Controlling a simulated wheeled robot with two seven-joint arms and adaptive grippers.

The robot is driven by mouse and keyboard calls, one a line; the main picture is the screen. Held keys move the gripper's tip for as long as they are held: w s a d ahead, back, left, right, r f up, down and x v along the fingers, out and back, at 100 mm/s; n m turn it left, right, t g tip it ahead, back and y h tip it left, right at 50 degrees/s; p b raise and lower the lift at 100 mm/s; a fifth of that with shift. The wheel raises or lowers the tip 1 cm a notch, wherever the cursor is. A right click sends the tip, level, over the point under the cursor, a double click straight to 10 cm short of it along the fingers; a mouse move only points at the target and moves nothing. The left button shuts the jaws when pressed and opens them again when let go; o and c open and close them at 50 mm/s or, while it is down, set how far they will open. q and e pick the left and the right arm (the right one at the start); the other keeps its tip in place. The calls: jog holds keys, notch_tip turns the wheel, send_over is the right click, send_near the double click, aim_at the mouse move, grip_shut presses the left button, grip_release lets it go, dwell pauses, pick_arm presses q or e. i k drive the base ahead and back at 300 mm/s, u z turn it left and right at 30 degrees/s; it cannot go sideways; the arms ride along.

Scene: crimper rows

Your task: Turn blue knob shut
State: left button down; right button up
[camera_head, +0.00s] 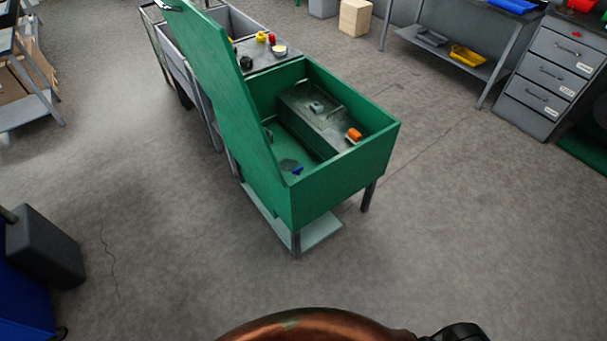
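A small blue knob (297,170) shows inside the green open-topped box (345,180), near its front left inner corner. The knob is too small to tell which way it is turned. The box stands on dark legs, and its green lid (215,75) stands raised along the left side. A grey metal block (318,118) with an orange part (354,134) on it sits in the box. Neither of my grippers is in view.
A grey bench (270,55) with small red and yellow items adjoins the box at the back. A drawer cabinet (550,75) and a table with a yellow tray (467,56) stand at the right rear. Blue equipment (22,300) is at the left front. Floor around the box's front and right is clear.

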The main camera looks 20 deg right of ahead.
aim_at(297, 171)
jog(key=z, duration=0.5)
jog(key=i, duration=0.55)
jog(key=z, duration=0.45)
